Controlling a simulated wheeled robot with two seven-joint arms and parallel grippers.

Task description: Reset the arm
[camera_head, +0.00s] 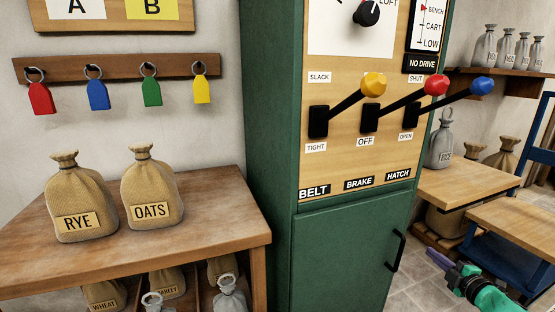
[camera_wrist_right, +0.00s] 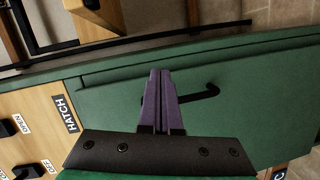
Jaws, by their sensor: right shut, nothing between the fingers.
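My right gripper (camera_head: 432,254) is at the lower right of the head view, in front of the green cabinet's right side and apart from the levers. Its purple fingers are together with nothing between them. In the right wrist view the shut fingers (camera_wrist_right: 160,73) point across the green cabinet door (camera_wrist_right: 240,95), and the black door handle (camera_wrist_right: 205,92) shows behind them. My left gripper is in neither view.
The green cabinet (camera_head: 345,240) carries yellow (camera_head: 373,84), red (camera_head: 435,84) and blue (camera_head: 482,85) lever knobs, all raised to the right. RYE (camera_head: 75,195) and OATS (camera_head: 150,185) sacks stand on the left table (camera_head: 225,222). Wooden benches (camera_head: 465,182) stand at right, behind my right gripper.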

